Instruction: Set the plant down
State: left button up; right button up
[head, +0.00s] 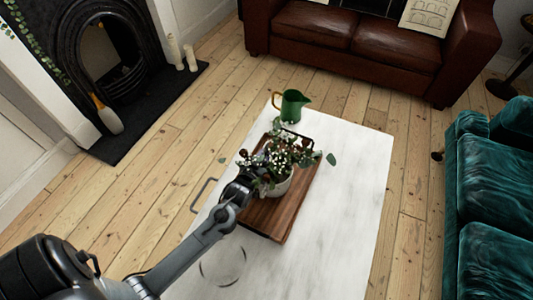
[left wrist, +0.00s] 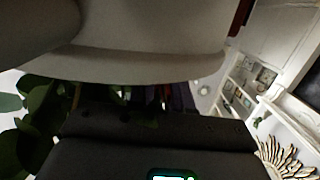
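The plant (head: 277,157) is a leafy bunch with white and purple flowers in a pale round pot (head: 277,186). In the head view it is over the brown wooden tray (head: 272,220) on the white table. I cannot tell whether the pot touches the tray. My left gripper (head: 243,186) is at the pot's left side, its fingertips hidden by foliage and the pot. In the left wrist view the pale pot (left wrist: 150,45) fills the top, close against the dark gripper, with leaves at left. Whether the fingers are closed on it does not show. My right gripper is out of view.
The white marbled table (head: 345,190) has free room right of the tray. A green pitcher (head: 291,106) stands at its far end, and a clear round glass item (head: 222,266) near my left arm. A brown sofa (head: 370,45) and teal sofa (head: 490,205) stand around it.

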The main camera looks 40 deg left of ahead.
pick_arm(q)
jog(key=shift+o, duration=1.2)
jog(key=shift+r, duration=0.1)
jog(key=shift+s+d+r+p, duration=0.2)
jog(key=shift+s+p, duration=0.15)
jog(key=shift+s, duration=0.15)
jog(key=s+d+r+m+g+h+p, duration=0.1)
jog(key=s+d+g, duration=0.3)
jog(key=s, duration=0.4)
jog(key=s+d+r+m+g+h+p, duration=0.1)
jog(key=s+d+g, duration=0.3)
jog(key=s, duration=0.5)
jog(key=s+d+r+m+g+h+p, duration=0.1)
jog(key=s+d+m+g+h, duration=0.1)
jog(key=s, duration=0.6)
jog(key=shift+s+d+m+g+p, duration=0.25)
jog(key=shift+d+m+g, duration=0.25)
jog(key=shift+d+g, duration=0.6)
jog(key=shift+d, duration=0.1)
